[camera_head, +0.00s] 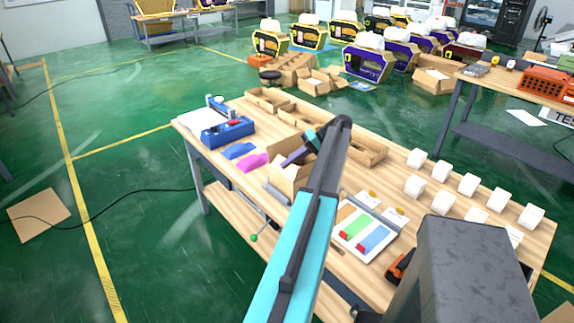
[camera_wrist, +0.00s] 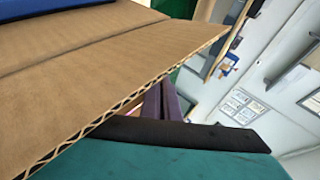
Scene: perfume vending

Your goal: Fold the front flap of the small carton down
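The small cardboard carton (camera_head: 287,187) stands on the wooden table, with a flap (camera_head: 284,143) standing up at its back. My gripper (camera_head: 292,158), with purple fingers, is at the carton's top, and my arm covers the carton's right side. In the wrist view, a large brown cardboard panel (camera_wrist: 110,65) with a corrugated cut edge fills the upper left; I cannot tell which flap it is. The purple fingers (camera_wrist: 166,102) lie close together, partly hidden behind this panel's edge. They look shut with nothing between them. Whether they touch the carton is unclear.
Open cardboard trays (camera_head: 300,113) line the table's back edge. Blue (camera_head: 238,151) and pink (camera_head: 252,162) pieces lie left of the carton. A blue device (camera_head: 228,131) stands farther left. A white tray with coloured strips (camera_head: 364,229) and several white boxes (camera_head: 440,171) are at the right.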

